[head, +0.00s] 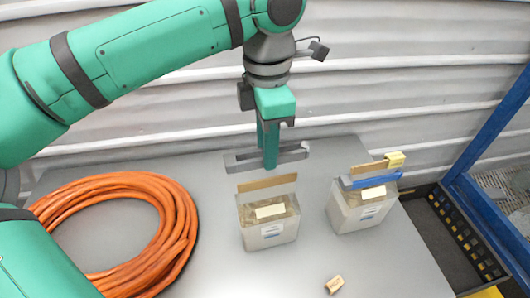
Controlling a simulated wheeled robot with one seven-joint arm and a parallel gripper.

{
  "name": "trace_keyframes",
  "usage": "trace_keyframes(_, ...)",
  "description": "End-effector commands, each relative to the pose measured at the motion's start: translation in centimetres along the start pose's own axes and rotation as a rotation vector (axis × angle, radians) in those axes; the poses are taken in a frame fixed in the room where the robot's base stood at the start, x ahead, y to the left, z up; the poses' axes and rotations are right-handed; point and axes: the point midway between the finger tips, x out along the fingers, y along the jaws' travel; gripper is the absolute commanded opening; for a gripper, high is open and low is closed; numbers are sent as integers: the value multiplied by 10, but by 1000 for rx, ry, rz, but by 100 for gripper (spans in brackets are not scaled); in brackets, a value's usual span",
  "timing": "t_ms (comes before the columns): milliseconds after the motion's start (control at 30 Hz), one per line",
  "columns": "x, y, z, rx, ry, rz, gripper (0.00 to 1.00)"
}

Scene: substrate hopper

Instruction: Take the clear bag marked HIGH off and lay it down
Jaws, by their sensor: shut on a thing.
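My gripper (269,158) points down and is shut on a long grey clip-like bar (240,162). The bar is level above and behind the left bag, apart from it. The left clear bag (268,231) stands upright, with a tan strip along its top and a pale label on its front. The right clear bag (361,213) stands beside it, with a blue clip (371,181) across its top and a yellow tag (396,160) at its upper right corner. The writing is too small to tell which bag says HIGH.
A coil of orange hose (181,226) lies on the grey table (225,275) at left. A small tan block (334,284) lies at the front. A dark crate (440,240) and a blue frame (496,121) stand at right. Corrugated wall is behind. Table front centre is mostly clear.

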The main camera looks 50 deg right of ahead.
Motion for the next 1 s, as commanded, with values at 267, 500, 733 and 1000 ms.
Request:
trace_keyframes(267,-14,1,0,-2,1,2,4)
trace_keyframes(500,-27,0,-1,-3,0,1,4)
trace_keyframes(733,-38,1,-1,-3,0,2,4)
trace_keyframes(1000,-46,0,-1,-3,0,0,4)
